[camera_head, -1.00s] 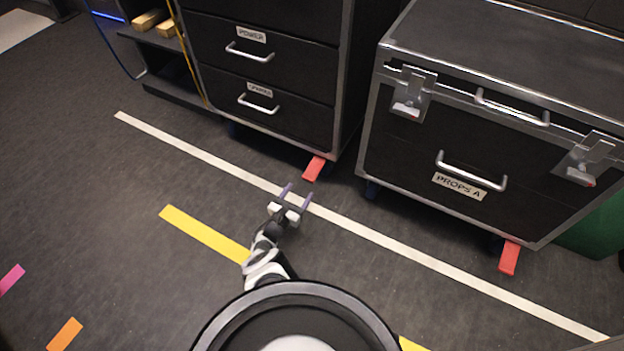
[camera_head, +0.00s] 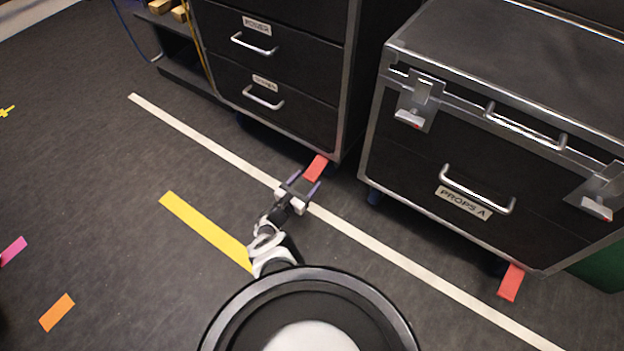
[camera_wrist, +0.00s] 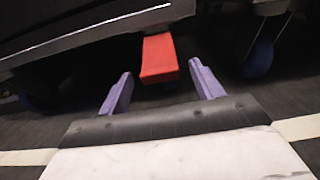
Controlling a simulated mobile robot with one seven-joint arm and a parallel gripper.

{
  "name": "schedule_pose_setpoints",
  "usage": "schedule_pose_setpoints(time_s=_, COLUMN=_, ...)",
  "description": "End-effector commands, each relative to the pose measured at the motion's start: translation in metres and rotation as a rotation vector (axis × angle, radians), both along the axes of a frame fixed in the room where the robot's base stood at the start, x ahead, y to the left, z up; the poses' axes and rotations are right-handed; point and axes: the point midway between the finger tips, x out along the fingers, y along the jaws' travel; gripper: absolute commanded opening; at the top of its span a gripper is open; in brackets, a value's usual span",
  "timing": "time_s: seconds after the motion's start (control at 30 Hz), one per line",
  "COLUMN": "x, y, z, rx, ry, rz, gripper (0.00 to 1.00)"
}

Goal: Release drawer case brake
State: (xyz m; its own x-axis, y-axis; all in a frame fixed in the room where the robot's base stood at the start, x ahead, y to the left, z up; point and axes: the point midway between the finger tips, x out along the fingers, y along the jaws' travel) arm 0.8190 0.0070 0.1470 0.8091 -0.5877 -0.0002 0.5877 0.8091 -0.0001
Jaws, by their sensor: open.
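The drawer case (camera_head: 290,65) is black with silver edges and stands on blue-wheeled casters. Its red brake pedal (camera_head: 316,168) sticks out low at its front right corner. My gripper (camera_head: 304,184) is open and empty, low over the floor just in front of the pedal. In the wrist view the red pedal (camera_wrist: 159,58) lies ahead, between the lines of the two purple fingers (camera_wrist: 160,88) and slightly beyond their tips. I see no clear contact.
The PROPS A case (camera_head: 470,150) stands to the right, with its own red pedal (camera_head: 511,282). A white floor line (camera_head: 215,150) and a yellow strip (camera_head: 205,230) lie flat. A shelf (camera_head: 185,65) stands at the far left.

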Motion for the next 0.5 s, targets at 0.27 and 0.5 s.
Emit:
schedule_pose_setpoints(time_s=0.27, x=0.0002, y=0.0043, z=0.0, rx=0.0, ry=0.0, rz=0.001, gripper=0.65)
schedule_pose_setpoints(time_s=0.5, x=0.0, y=0.0043, z=0.0, rx=0.0, ry=0.0, rz=0.0, gripper=0.65)
